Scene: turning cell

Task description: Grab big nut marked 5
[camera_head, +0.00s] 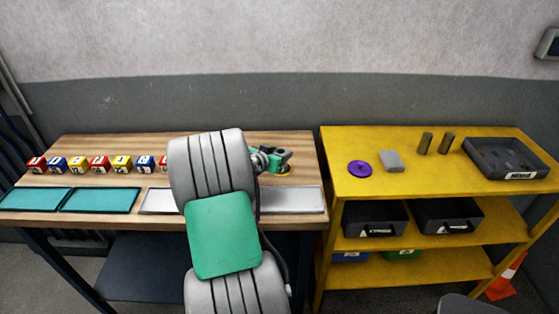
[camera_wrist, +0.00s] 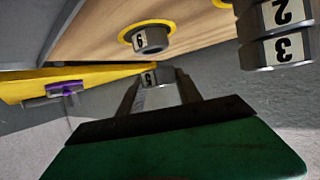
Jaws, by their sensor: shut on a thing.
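My gripper (camera_head: 277,159) is over the right part of the wooden bench, beside my arm. In the wrist view my gripper (camera_wrist: 160,82) is shut on a grey metal nut (camera_wrist: 165,93). The nut sits between the two fingers and bears a small pale label with a dark digit, too small to read surely. Another grey nut (camera_wrist: 153,39) with a labelled face stands on a yellow ring on the bench, just beyond. At the upper right of the wrist view are larger grey nuts marked 2 (camera_wrist: 281,13) and 3 (camera_wrist: 277,52).
Several coloured labelled cubes (camera_head: 99,164) stand along the wooden bench (camera_head: 100,147). Teal trays (camera_head: 100,200) and a pale tray (camera_head: 292,200) lie at its front. The yellow shelf (camera_head: 350,140) holds a purple disc (camera_head: 360,168), a grey block (camera_head: 391,161) and a dark tray (camera_head: 480,145).

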